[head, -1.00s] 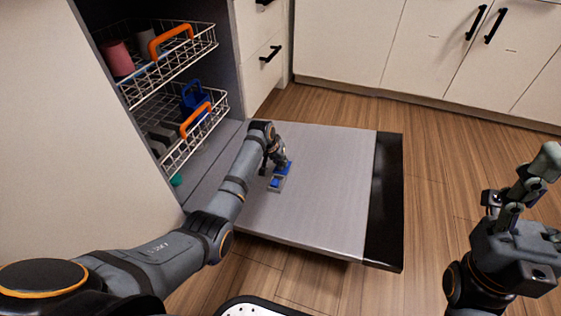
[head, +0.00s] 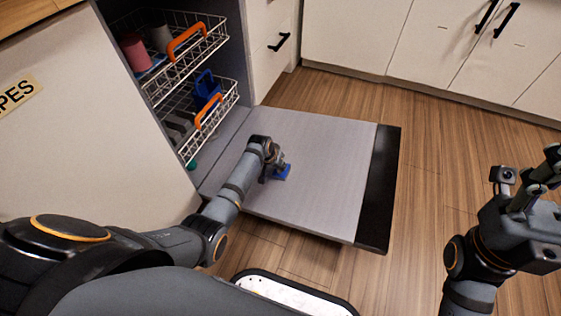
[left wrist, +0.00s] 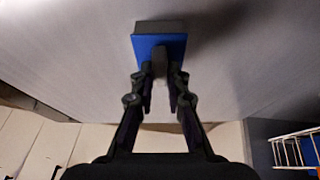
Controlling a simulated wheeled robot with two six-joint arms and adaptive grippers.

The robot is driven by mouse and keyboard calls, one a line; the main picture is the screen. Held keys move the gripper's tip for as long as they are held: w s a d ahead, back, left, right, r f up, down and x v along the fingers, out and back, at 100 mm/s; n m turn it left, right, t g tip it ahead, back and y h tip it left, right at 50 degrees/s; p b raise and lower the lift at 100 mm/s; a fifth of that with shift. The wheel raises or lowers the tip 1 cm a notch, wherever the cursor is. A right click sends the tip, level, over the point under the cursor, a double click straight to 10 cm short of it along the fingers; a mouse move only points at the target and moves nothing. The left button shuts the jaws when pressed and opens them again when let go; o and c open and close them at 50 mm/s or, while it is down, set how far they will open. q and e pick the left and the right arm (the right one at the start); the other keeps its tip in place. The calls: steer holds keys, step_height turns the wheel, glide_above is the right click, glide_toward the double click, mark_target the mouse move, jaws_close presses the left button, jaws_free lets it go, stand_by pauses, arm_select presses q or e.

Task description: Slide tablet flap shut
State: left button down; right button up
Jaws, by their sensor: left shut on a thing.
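The tablet flap (head: 282,173) is a small blue piece on the grey inner face of the lowered dishwasher door (head: 320,185). In the left wrist view the blue flap (left wrist: 174,45) is at top centre, with a grey block along its far edge. My left gripper (head: 272,172) is at the flap. In the left wrist view its two fingers (left wrist: 160,82) are shut on the flap's small grey grip, which they partly hide. No open recess shows beside the flap in the head view. My right gripper (head: 532,182) is at the far right, empty, with its fingers apart.
Two wire racks, the upper (head: 188,62) and the lower (head: 205,122), with orange handles, sit inside the dishwasher and hold cups and dishes. The door has a black outer edge (head: 378,190). White cabinets (head: 400,45) stand at the back. Wooden floor (head: 425,175) is clear right of the door.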

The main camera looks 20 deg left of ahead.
arm_select(q)
steer(key=shift+s+f, duration=0.15)
steer(key=c, duration=1.3)
jaws_free()
steer(key=shift+r, duration=0.2)
steer(key=v, duration=1.2)
steer(key=shift+f, duration=0.1)
